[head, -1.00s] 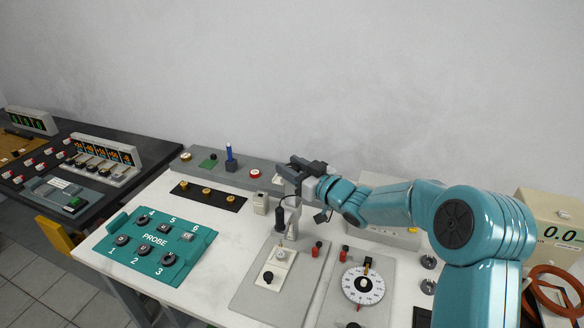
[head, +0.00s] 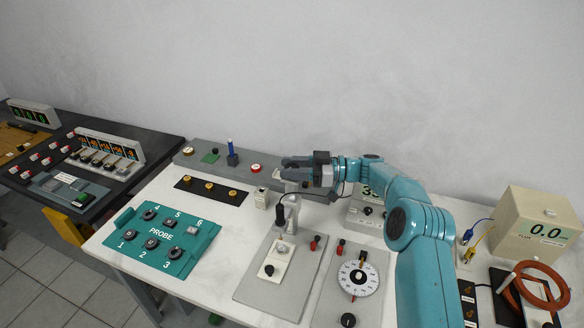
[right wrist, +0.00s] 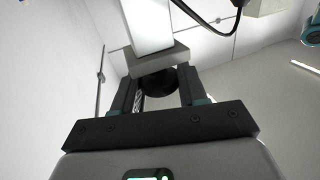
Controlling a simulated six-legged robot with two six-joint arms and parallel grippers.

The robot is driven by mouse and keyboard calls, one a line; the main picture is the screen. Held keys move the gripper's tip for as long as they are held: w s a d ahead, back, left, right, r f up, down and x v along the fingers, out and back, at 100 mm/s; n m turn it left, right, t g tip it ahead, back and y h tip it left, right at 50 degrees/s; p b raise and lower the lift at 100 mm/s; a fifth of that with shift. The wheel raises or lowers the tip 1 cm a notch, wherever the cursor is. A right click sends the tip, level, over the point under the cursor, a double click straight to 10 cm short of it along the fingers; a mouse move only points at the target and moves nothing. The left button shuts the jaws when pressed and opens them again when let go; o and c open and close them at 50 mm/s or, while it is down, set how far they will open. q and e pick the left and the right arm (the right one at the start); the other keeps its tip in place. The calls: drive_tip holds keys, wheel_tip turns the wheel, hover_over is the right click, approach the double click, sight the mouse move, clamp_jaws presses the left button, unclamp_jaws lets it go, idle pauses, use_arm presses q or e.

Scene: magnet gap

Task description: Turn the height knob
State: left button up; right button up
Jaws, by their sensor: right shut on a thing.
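A dark round knob (right wrist: 158,82) shows in the right wrist view, against a grey block (right wrist: 157,58) at the end of a pale post (right wrist: 147,25). My right gripper (right wrist: 158,92) has one finger on each side of this knob and is shut on it. In the head view my right gripper (head: 284,168) points left, above the back of the white bench; the knob is hidden there. I cannot read a label on the knob. My left gripper is not in view.
A small stand (head: 288,212) rises in front of my gripper. A round white dial (head: 358,278) and red terminals stand to its right. A teal PROBE panel (head: 160,240) lies to the left. A beige meter box (head: 535,225) reading 0.0 stands at the right.

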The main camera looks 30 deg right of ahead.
drive_tip(key=shift+r+n+g+y, duration=0.15)
drive_tip(key=shift+n+g+y, duration=0.2)
drive_tip(key=shift+g, duration=0.25)
drive_tip(key=o, duration=1)
drive_tip(key=shift+d, duration=0.2)
drive_tip(key=b+v, duration=0.1)
drive_tip(key=v, duration=0.6)
drive_tip(key=shift+s+b, duration=0.15)
drive_tip(key=shift+b, duration=0.2)
